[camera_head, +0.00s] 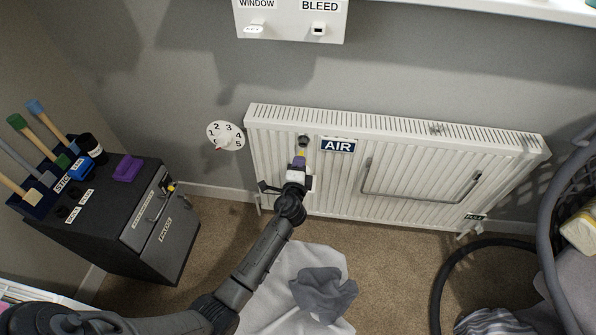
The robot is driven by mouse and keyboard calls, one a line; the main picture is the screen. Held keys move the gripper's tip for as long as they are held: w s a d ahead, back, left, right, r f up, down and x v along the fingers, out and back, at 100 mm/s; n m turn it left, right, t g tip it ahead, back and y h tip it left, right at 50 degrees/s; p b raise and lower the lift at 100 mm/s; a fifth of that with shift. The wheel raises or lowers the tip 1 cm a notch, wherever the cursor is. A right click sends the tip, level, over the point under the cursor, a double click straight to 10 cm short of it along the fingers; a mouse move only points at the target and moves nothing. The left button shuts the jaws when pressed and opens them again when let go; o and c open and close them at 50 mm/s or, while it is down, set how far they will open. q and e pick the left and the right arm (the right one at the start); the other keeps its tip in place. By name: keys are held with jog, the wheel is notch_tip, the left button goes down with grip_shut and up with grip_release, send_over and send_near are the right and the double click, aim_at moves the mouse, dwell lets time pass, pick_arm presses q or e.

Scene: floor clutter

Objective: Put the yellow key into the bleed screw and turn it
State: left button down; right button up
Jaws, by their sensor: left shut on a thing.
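The bleed screw (303,140) is a small dark fitting near the top left of the white radiator (420,150), just left of the blue AIR label (338,145). My left gripper (299,166) is just below the screw, in front of the radiator, and points up at it. My right gripper is not in view.
A numbered dial (225,136) is on the wall left of the radiator. A black cabinet (150,225) with brushes and a purple block (128,167) stands at left. A pale cloth (285,275) with a grey rag (324,289) lies on the carpet. A dark hose (440,285) curves at right.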

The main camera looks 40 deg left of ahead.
aim_at(301, 152)
pick_arm(q)
jog(key=shift+x, duration=0.85)
dwell(0.4)
jog(key=shift+b, duration=0.4)
dwell(0.6)
jog(key=shift+w+a, duration=0.1)
dwell(0.4)
jog(key=shift+b+x, duration=0.75)
jog(key=shift+x, duration=0.8)
jog(key=c, duration=1.1)
grip_release()
